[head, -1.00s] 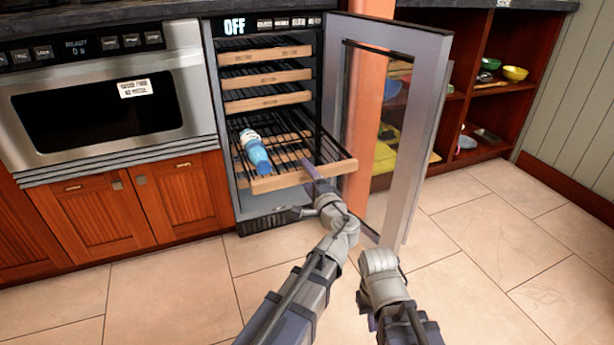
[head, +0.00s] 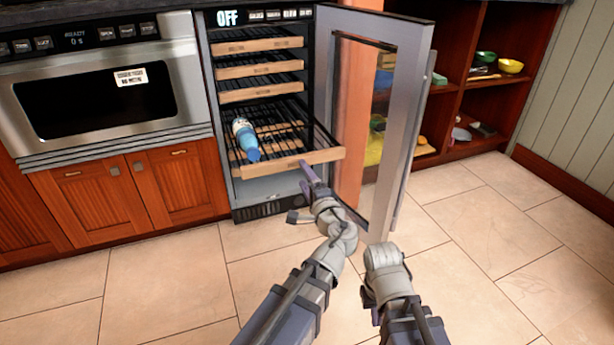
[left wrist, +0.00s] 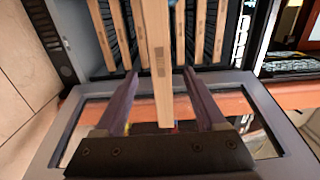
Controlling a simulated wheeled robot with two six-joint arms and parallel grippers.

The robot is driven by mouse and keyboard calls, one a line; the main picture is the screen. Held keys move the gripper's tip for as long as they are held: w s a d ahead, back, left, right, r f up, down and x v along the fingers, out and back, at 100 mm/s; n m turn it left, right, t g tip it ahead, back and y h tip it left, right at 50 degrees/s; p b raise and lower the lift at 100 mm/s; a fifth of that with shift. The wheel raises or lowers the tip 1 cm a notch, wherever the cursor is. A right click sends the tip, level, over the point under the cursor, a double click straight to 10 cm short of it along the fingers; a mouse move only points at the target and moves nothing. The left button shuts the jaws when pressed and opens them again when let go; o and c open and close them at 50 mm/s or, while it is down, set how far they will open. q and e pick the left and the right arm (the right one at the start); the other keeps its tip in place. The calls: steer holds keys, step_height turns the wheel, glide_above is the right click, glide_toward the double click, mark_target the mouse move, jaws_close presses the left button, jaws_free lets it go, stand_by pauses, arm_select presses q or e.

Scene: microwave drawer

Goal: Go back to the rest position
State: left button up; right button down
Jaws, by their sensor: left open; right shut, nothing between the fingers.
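My left gripper (head: 309,174) is at the front edge of the pulled-out wooden rack (head: 290,160) in the open wine cooler. In the left wrist view its two purple fingers (left wrist: 158,78) are apart, one on each side of a wooden rack front (left wrist: 157,60). I cannot tell whether they touch it. A blue and white bottle (head: 245,140) lies on that rack. My right arm is folded low at the front. Its gripper (head: 375,316) is mostly hidden, with only a small purple part showing beside the arm.
The cooler's glass door (head: 385,120) stands open to the right, close to both arms. A microwave drawer (head: 105,95) is on the left. Open shelves (head: 470,100) with bowls stand behind the door. The tiled floor (head: 500,260) is clear at the right.

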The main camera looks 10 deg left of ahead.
arm_select(q)
steer(key=s+d+n+g+h+p, duration=0.4)
steer(key=s+d+g+p, duration=0.3)
steer(key=s+p, duration=0.4)
steer(key=s+d+n+g+h+p, duration=0.3)
steer(key=s+d+g+h+p, duration=0.15)
steer(key=s+g+p, duration=0.55)
step_height(320, 180, up, 38)
steer(key=s+t+p, duration=0.1)
steer(key=p, duration=3.7)
steer(key=shift+a+f+t+p, duration=0.15)
steer(key=shift+t+p, duration=0.15)
steer(key=shift+t, duration=0.1)
steer(key=shift+s, duration=0.1)
